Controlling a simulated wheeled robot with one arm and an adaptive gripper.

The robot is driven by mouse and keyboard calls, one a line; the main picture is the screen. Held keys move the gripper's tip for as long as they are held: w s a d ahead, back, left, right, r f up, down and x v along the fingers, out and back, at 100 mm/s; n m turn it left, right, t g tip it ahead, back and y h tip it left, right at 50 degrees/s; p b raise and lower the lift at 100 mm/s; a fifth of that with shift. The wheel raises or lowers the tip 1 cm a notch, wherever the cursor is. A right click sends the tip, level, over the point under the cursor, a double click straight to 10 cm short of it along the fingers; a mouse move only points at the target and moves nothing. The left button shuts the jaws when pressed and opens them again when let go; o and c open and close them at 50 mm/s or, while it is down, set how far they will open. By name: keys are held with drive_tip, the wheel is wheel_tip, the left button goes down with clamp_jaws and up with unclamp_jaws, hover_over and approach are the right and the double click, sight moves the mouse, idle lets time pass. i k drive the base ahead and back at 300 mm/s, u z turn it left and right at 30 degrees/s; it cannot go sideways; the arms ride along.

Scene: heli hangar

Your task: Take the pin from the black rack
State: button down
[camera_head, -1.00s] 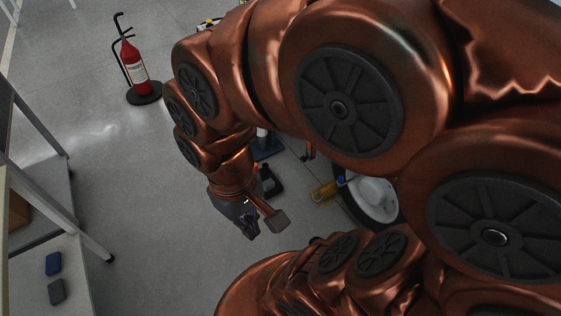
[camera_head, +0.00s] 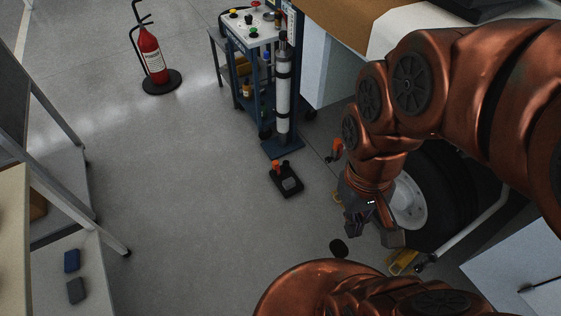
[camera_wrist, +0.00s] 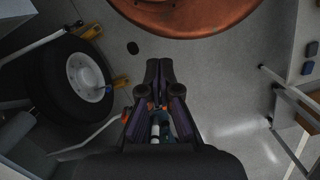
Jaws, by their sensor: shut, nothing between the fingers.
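The black rack (camera_head: 286,182) lies on the open floor in the head view, left of my gripper. An orange-topped upright piece (camera_head: 276,167), which may be the pin, stands at its back left corner, beside a short dark one. My gripper (camera_head: 355,228) hangs to the right of the rack and apart from it, close to the wheel. Its fingers (camera_wrist: 158,66) are together and empty in the wrist view. I cannot make out the rack in the wrist view; the gripper covers the middle there.
A large wheel (camera_head: 420,200) with yellow chocks (camera_head: 402,262) stands right of my gripper. A grey cylinder on a blue base (camera_head: 283,149) and a tool cart (camera_head: 250,33) stand behind the rack. A fire extinguisher (camera_head: 152,55) stands back left. Floor left of the rack is clear.

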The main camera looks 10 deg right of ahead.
sight(275, 166)
drive_tip(key=k, duration=0.45)
drive_tip(key=z, duration=0.25)
drive_tip(key=i, duration=0.7)
drive_tip(key=u, duration=0.55)
drive_tip(key=i, duration=0.55)
drive_tip(key=u, duration=0.5)
